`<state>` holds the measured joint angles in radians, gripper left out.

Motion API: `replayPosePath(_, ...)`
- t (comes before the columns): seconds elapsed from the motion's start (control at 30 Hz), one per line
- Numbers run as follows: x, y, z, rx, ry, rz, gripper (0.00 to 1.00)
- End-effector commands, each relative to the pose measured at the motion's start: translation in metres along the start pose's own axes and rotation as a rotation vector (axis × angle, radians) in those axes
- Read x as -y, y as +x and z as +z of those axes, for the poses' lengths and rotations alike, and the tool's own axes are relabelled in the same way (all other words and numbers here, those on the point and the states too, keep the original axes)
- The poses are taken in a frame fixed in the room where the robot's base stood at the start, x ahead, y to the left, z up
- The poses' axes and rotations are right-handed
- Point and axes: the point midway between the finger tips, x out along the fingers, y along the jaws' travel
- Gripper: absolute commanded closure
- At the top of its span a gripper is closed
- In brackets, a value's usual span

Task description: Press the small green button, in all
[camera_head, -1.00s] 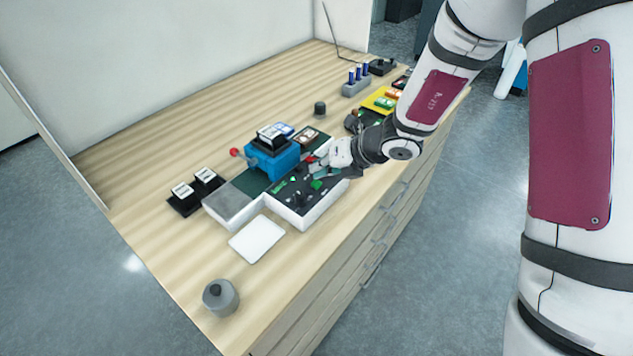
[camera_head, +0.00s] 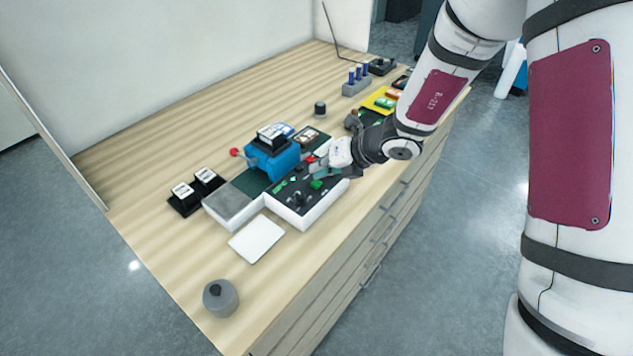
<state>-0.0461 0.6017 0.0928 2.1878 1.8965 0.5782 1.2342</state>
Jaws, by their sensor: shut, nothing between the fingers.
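A control box with a black top and white sides (camera_head: 322,207) stands at the table's front edge. On its top are a raised green piece (camera_head: 316,184), a flat green strip (camera_head: 281,187) and a small green spot near 293,180; which one is the small green button is too small to tell. A dark knob (camera_head: 299,198) stands at the front of the panel. My gripper (camera_head: 314,171) is shut and empty, over the rear right part of the panel, just behind the raised green piece. I cannot tell whether the fingertips touch anything; the gripper hides the panel's rear corner.
A blue machine with a red-knobbed lever (camera_head: 273,163) stands behind the box. The back left of the table is clear.

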Motion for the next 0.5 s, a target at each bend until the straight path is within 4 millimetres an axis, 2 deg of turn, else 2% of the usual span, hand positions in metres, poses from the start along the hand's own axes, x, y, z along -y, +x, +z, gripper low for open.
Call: replayPosePath(0.5, 0.0042, 0.0058, -0.0043, 0.000, 0.000, 0.000, 1.00)
